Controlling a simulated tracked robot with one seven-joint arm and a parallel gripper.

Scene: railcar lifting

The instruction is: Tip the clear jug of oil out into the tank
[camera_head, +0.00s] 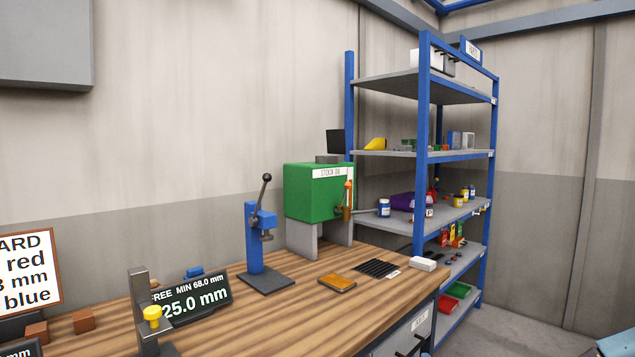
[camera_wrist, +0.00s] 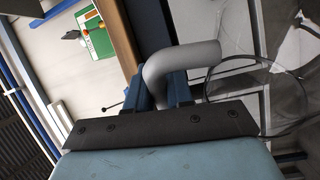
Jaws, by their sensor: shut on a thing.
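The green tank (camera_head: 312,190) has a "STOCK OIL" label and stands on grey supports at the back of the bench. A dark filler neck (camera_head: 327,159) sits on its top, with a dark square plate just above it. A brass-coloured fitting is on its right front. In the wrist view my gripper (camera_wrist: 162,88) is shut on a grey curved handle (camera_wrist: 190,62). The handle joins the clear jug (camera_wrist: 240,75), which runs off the right edge. The jug's tilt and oil level cannot be told. The tank (camera_wrist: 97,35) shows far off at upper left, apart from the jug.
A blue lever press (camera_head: 262,240) stands on the bench (camera_head: 300,300) left of the tank. Blue shelving (camera_head: 422,150) with several small items stands right of the tank.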

